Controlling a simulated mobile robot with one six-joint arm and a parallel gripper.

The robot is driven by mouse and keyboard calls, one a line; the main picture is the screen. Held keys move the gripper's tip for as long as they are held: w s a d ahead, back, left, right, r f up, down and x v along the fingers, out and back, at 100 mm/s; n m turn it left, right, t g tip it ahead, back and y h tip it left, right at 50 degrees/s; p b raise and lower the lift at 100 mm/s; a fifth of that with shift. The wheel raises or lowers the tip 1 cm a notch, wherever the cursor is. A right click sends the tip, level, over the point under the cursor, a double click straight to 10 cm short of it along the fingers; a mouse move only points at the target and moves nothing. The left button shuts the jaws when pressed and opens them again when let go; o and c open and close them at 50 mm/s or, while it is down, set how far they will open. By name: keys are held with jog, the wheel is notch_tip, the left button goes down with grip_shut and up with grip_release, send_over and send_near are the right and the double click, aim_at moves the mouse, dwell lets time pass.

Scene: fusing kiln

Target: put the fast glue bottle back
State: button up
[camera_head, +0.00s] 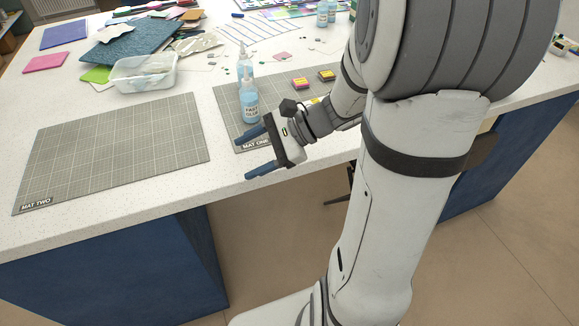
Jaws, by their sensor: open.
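The glue bottle (249,102), with pale blue contents and a white label that seems to read FAST GLUE, stands upright on the left part of mat one (225,98). My gripper (255,155) is in front of that bottle, nearer the table's front edge, over the near part of mat one. Its two blue fingers are apart and point left, with nothing between them. The gripper and the bottle look apart, though the upper finger is close below the bottle in the picture. My arm hides the right part of mat one.
Mat two (110,150) lies bare at left. A clear tub (143,75) stands behind it. Another bottle (245,62) is just behind the glue bottle. Small pink-and-yellow blocks (300,83) sit on mat one. More bottles (322,16) stand at the back. Coloured sheets clutter the far side.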

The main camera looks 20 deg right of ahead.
jog(key=s+f+n+g+h, duration=0.1)
jog(key=s+n+g+h, duration=0.2)
jog(key=s+n+h, duration=0.5)
jog(key=d+n+h, duration=0.1)
jog(key=n, duration=0.1)
jog(key=s+d+r+n+t+h, duration=0.1)
jog(key=d+n, duration=0.1)
jog(key=n, duration=0.1)
jog(key=d+r+n+t+h, duration=0.1)
jog(key=n+h, duration=0.1)
jog(key=shift+s+d+n, duration=0.4)
